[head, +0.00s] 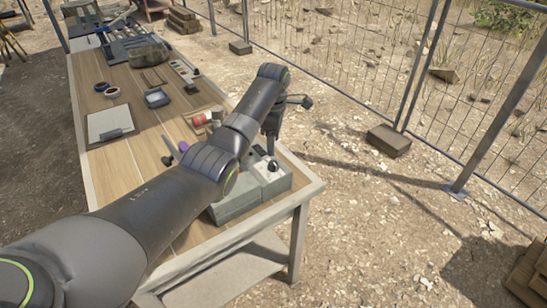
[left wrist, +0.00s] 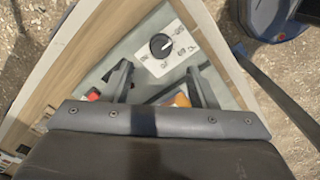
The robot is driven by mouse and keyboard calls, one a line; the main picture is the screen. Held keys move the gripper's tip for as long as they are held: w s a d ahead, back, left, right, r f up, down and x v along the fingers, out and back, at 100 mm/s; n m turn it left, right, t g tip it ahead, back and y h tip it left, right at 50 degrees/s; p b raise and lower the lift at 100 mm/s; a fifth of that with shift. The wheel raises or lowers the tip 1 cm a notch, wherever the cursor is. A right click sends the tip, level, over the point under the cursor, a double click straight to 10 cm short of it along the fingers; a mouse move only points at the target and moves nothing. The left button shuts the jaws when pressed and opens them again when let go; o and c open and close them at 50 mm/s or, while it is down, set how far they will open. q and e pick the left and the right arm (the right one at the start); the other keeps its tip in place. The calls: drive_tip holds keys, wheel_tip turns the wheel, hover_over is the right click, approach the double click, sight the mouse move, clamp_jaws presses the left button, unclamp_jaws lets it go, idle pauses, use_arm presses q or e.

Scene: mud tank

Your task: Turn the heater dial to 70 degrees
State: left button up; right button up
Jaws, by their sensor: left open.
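The heater is a grey box (head: 240,207) at the near right corner of the workbench. Its black round dial (head: 272,166) sits on a pale face on top. The dial also shows in the left wrist view (left wrist: 161,45), on a white panel with marks around it that are too small to read. My left gripper (head: 271,150) points down over the heater. In the left wrist view its two fingers (left wrist: 159,68) are apart with nothing between them. The dial shows just beyond the fingertips, and I see no contact. My right gripper is out of view.
A wire fence stands at the right. My left arm hides part of the near bench.

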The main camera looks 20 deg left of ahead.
sight(273, 162)
use_arm(q)
wheel_tip(273, 162, down, 4)
drive_tip(key=shift+s+r, duration=0.15)
wheel_tip(273, 162, down, 2)
drive_tip(key=shift+f, duration=0.8)
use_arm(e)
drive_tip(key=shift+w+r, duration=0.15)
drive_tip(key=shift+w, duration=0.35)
use_arm(q)
drive_tip(key=shift+c, duration=0.3)
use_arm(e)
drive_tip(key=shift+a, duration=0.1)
use_arm(q)
drive_tip(key=c, duration=0.9)
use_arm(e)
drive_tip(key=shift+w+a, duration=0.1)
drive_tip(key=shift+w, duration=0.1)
